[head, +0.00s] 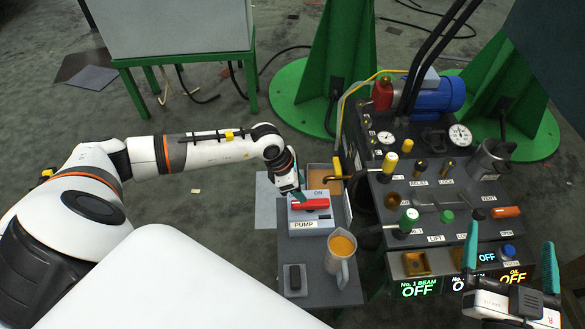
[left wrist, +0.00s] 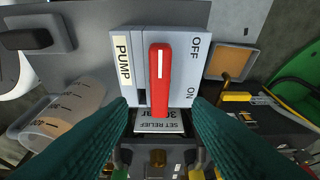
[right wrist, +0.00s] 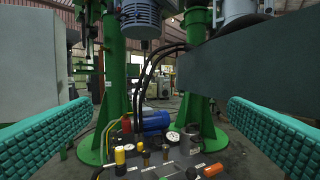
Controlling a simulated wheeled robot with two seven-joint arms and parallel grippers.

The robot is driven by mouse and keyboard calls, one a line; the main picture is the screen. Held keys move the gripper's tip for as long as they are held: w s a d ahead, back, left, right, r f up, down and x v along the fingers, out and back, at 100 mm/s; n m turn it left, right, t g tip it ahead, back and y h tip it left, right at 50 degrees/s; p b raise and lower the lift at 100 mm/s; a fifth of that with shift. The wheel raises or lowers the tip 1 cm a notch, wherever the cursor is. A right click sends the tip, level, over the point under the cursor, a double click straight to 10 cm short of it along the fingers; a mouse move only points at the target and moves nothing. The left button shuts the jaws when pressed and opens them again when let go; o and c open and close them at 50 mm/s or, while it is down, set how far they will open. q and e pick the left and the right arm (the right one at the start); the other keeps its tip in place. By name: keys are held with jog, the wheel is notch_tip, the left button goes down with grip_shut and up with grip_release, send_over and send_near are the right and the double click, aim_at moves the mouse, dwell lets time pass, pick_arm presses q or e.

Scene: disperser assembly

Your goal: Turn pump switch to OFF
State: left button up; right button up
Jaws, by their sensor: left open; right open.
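The pump switch box (head: 309,220) is grey with a PUMP label and stands on a dark bench. Its red handle (head: 310,204) lies lengthwise across the face. In the left wrist view the handle (left wrist: 160,80) runs up and down, a white mark near its upper end, with OFF at upper right and ON at lower right. My left gripper (left wrist: 160,108) is open, its green fingers on either side of the handle's lower end, with gaps visible. In the head view my left gripper (head: 297,193) is over the box's left part. My right gripper (head: 511,252) is open and empty at lower right.
A measuring jug (head: 341,262) with orange liquid and a dark block (head: 295,279) stand in front of the box. A tray (head: 322,176) is behind it. The control panel (head: 440,220) with levers and gauges rises to the right, with lit displays (head: 418,289) at its front.

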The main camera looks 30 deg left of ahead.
pick_arm(q)
jog(key=p+v, duration=0.1)
jog(key=v, duration=0.3)
jog(key=shift+a+r, duration=0.1)
jog(key=shift+r, duration=0.15)
pick_arm(e)
jog(key=f+g, duration=0.2)
jog(key=f, duration=0.1)
jog(key=d+f+g+h, duration=0.1)
jog(key=f, duration=0.1)
jog(key=shift+s, duration=0.3)
jog(key=shift+r, duration=0.1)
